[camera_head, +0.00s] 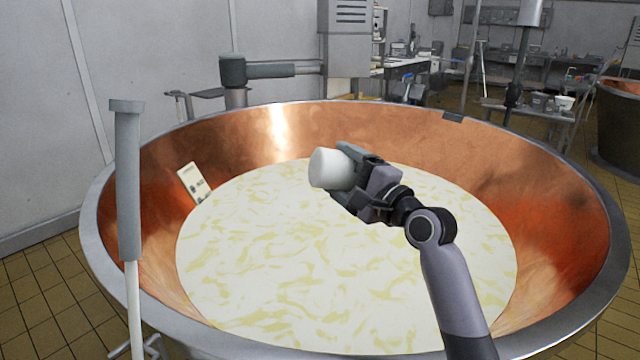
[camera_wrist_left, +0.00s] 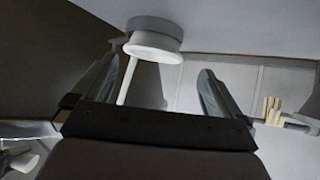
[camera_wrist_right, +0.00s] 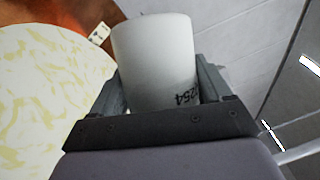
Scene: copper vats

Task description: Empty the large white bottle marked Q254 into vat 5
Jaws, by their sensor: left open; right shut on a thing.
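The white bottle (camera_head: 331,168) is held over the copper vat (camera_head: 160,150) by my right gripper (camera_head: 345,172), which is shut on it. The bottle lies tilted, its end pointing left in the head view. In the right wrist view the bottle (camera_wrist_right: 155,62) stands between the fingers, and the marking "254" shows on it near the palm. Pale liquid with yellowish streaks fills the lower part of the vat. No stream from the bottle is visible. My left gripper (camera_wrist_left: 155,88) is open and empty in the left wrist view, and it is not in the head view.
A grey-handled pole (camera_head: 128,180) stands before the vat's left rim. A pale card (camera_head: 193,183) is on the vat's inner left wall. A grey pipe arm (camera_head: 270,71) stands behind the rim. Another copper vat (camera_head: 622,125) is at far right.

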